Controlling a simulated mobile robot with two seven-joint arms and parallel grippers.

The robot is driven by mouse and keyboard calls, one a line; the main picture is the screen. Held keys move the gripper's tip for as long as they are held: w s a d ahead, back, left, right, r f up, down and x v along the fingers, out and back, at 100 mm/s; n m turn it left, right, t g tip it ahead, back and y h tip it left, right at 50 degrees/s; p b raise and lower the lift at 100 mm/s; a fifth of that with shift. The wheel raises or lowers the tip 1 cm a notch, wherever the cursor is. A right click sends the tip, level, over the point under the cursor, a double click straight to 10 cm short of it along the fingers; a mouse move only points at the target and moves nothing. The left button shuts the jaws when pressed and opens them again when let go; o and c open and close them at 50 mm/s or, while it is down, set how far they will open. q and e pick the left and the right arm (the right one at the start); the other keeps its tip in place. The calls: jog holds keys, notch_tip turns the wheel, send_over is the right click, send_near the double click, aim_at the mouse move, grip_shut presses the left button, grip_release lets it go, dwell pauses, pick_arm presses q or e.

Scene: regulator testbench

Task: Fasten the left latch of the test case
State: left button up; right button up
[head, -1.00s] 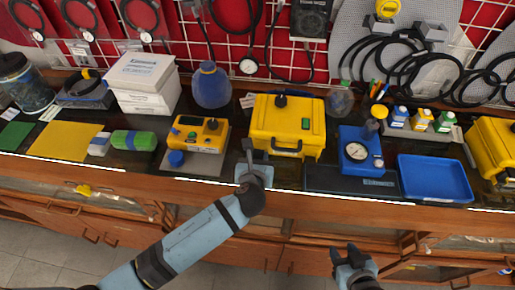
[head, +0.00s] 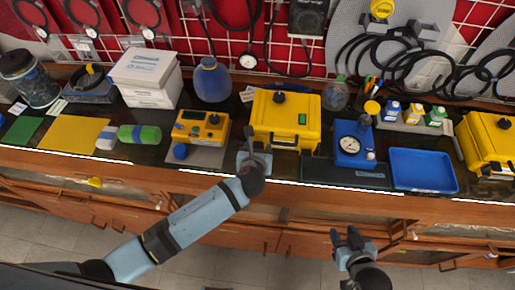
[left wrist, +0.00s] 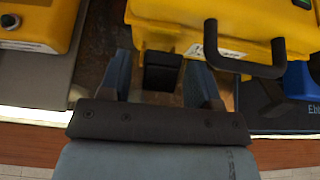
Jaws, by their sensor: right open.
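The yellow test case (head: 285,112) stands shut on the bench, with a black handle (head: 284,144) on its front that also shows in the left wrist view (left wrist: 240,66). A dark block, seemingly the left latch (left wrist: 162,72), is at the case's lower front, left of the handle. My left gripper (head: 254,158) is at the case's front left corner. In the left wrist view its two fingers (left wrist: 160,80) are apart, one on each side of the dark block; contact cannot be told. My right gripper (head: 350,238) is open and empty, low in front of the bench.
A yellow meter (head: 201,127) stands left of the case. A blue gauge unit (head: 350,148) and a blue tray (head: 422,171) are to its right. Another yellow case (head: 487,140) is at the far right. The bench's front edge runs just below my left gripper.

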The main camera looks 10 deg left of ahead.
pick_arm(q)
jog(key=v, duration=1.4)
jog(key=shift+b, duration=0.35)
jog(key=shift+w, duration=0.1)
